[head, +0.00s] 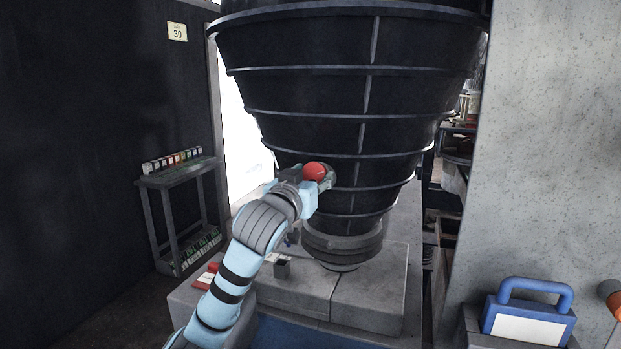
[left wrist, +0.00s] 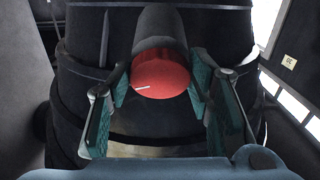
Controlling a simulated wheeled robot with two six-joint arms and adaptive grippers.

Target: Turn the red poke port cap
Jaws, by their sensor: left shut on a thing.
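The red poke port cap (head: 314,171) sits on the lower flank of the large black ribbed cone (head: 340,100). In the left wrist view the cap (left wrist: 161,75) is a round red disc with a short white mark at its lower left, on the end of a dark stub pipe (left wrist: 160,27). My left gripper (head: 318,180) is at the cap, its fingers on either side of it. In the left wrist view the green-padded fingers (left wrist: 160,88) flank the cap, closed on it. My right gripper is in neither view.
Grey blocks (head: 370,300) stand under the cone, with a small red item (head: 205,277) at their left edge. A side table (head: 180,172) with several small coloured items stands at left. A blue-handled case (head: 530,312) is at lower right, by a pale concrete wall (head: 550,140).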

